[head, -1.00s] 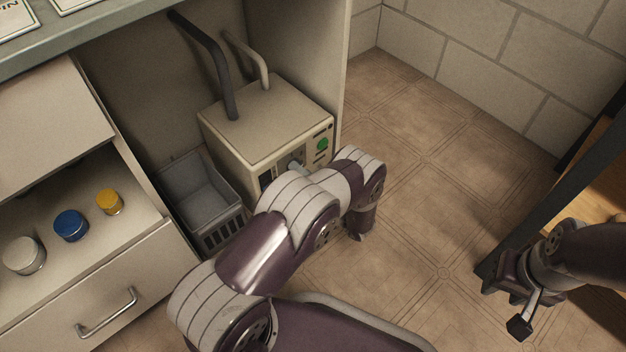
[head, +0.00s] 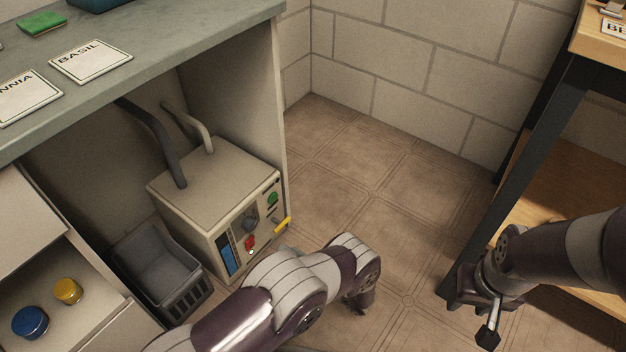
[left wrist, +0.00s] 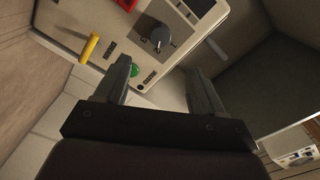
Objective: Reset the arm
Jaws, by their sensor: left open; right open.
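My left arm reaches in from the bottom of the head view, and its gripper (head: 358,302) hangs in front of and to the right of the beige control box. In the left wrist view the two fingers (left wrist: 163,78) are apart with nothing between them, and the box's front panel (left wrist: 125,45) lies beyond them. My right gripper (head: 488,322) is at the right of the head view, beside the dark leg of the wooden bench. It holds nothing that I can see.
The control box (head: 214,188) has a yellow lever (head: 282,226), a green button (head: 272,198) and a dial (left wrist: 160,37). A grey basket (head: 165,264) stands beside it under the counter (head: 150,50). An open drawer holds blue (head: 30,322) and yellow (head: 67,291) jars. Floor (head: 375,170) between counter and bench (head: 600,40) is clear.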

